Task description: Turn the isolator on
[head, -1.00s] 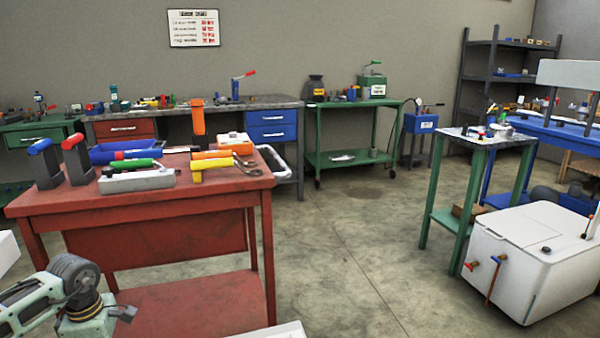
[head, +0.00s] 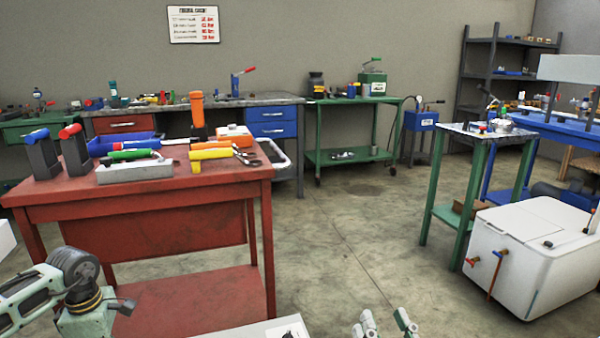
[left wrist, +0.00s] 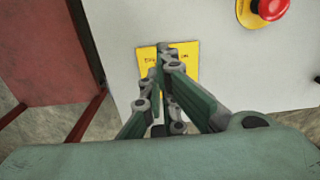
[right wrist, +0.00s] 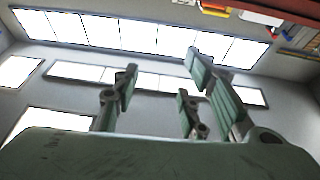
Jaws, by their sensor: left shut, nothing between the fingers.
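In the left wrist view a yellow plate (left wrist: 185,52) with dark lettering, ending in what looks like "ON", is on a pale grey panel (left wrist: 220,60). My left gripper (left wrist: 163,52) is shut and empty, its fingertips in front of the plate. Any isolator handle on the plate is hidden behind the fingers, and I cannot tell whether they touch it. My right gripper (head: 384,320) is at the bottom edge of the head view. In the right wrist view (right wrist: 160,72) its fingers are apart and empty, pointing toward the ceiling lights.
A red mushroom button (left wrist: 268,8) is on the same panel, up and right of the plate. In the head view a red workbench (head: 150,190) with tools stands at left. A white box (head: 535,240) is at right. The floor between is clear.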

